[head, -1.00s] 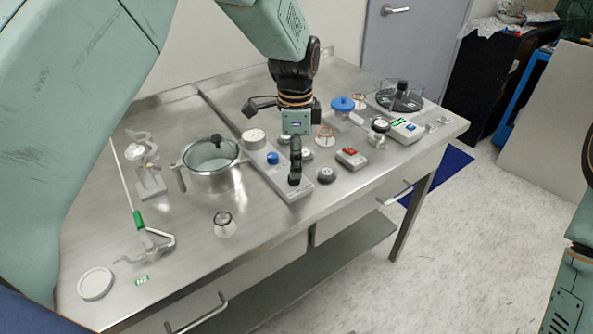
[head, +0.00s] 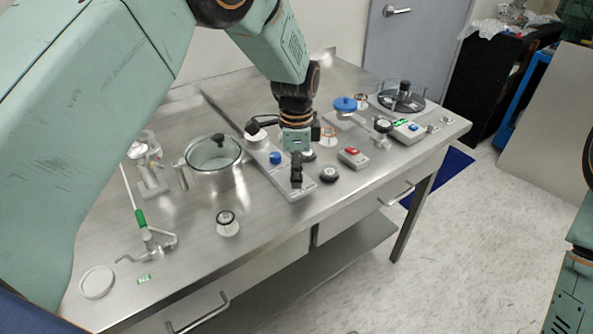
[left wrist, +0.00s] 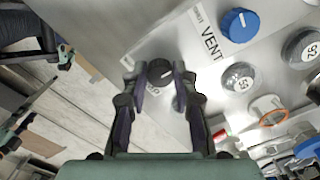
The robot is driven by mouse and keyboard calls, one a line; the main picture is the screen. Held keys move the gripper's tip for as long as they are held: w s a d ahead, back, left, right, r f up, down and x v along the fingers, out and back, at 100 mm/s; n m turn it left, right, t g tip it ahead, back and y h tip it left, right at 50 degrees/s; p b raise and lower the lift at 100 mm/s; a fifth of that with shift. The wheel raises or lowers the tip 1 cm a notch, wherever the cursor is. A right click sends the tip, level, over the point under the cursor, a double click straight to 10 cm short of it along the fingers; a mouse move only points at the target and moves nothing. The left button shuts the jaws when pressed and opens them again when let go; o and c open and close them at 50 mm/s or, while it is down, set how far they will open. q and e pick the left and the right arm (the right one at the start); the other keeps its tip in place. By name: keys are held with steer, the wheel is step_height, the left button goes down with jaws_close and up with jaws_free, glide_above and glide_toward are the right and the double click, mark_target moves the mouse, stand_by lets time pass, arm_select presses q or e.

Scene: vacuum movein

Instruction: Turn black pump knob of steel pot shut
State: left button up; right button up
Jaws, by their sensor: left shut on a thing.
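The steel pot (head: 212,172) with a glass lid stands on the bench, left of a grey valve panel (head: 304,192). The panel carries a blue vent knob (head: 275,158), which also shows in the left wrist view (left wrist: 239,24). My left gripper (head: 297,182) points down at the panel's front end. In the left wrist view its fingers (left wrist: 160,78) are closed around the black pump knob (left wrist: 160,71), one on each side. The knob bears a pale mark; its label is mostly hidden by the fingers. My right gripper is out of view.
Black round weights or gauges (head: 328,174) and a red-buttoned box (head: 353,157) stand close to the right of the panel. The front middle of the bench is fairly clear.

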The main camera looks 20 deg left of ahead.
arm_select(q)
jaws_close()
steer(key=shift+r, duration=0.1)
steer(key=n+p, duration=0.3)
steer(key=shift+r, duration=0.1)
steer(key=n+p, duration=0.2)
steer(key=n, duration=0.2)
steer(key=shift+w, duration=0.1)
steer(key=n+p, duration=0.1)
steer(key=n, duration=0.4)
steer(key=shift+p, duration=0.4)
steer(key=n, duration=0.5)
steer(key=shift+w+n, duration=0.1)
steer(key=shift+n, duration=0.3)
steer(key=shift+p, duration=0.3)
